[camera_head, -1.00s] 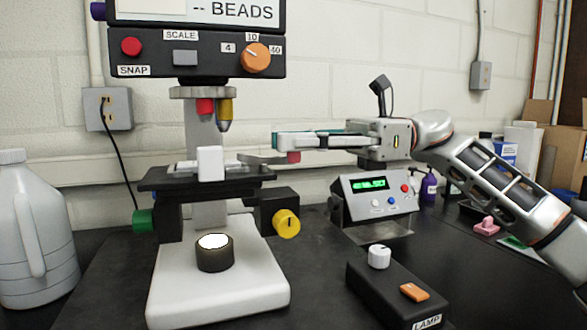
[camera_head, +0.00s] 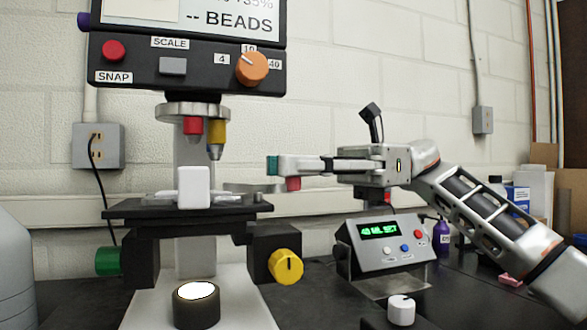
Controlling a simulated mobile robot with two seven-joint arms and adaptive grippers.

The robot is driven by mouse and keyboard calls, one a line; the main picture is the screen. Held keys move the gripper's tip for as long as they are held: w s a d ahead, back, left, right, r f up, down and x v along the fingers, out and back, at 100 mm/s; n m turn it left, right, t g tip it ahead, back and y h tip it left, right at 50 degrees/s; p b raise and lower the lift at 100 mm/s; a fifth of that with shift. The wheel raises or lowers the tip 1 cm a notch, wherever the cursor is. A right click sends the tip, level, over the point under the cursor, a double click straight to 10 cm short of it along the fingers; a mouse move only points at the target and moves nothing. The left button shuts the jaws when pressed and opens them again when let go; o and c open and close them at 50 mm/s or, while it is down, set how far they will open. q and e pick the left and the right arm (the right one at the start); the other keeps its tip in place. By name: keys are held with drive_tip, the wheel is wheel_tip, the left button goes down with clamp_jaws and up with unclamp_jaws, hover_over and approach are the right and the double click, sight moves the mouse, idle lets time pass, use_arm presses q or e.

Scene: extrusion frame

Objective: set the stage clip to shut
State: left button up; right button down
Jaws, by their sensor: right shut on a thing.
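The microscope stage (camera_head: 130,212) is a black plate at left centre, with a white block (camera_head: 193,187) standing on it. The stage clip (camera_head: 250,188) is a thin grey lever reaching right from the stage, with a red knob (camera_head: 293,184) at its outer end. My right gripper (camera_head: 285,166) comes in from the right and is shut on the clip's red end; the fingers cover part of the knob. The teal fingertip points left, toward the stage. My left gripper is not in view.
The microscope's control head (camera_head: 187,66) overhangs the stage, with red and yellow lenses (camera_head: 216,135) below it. A yellow focus knob (camera_head: 285,266) is below right of the stage. A grey box with a green display (camera_head: 385,245) stands under my right arm.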

drive_tip(key=c, duration=2)
unclamp_jaws()
drive_tip(key=shift+v, duration=3.7)
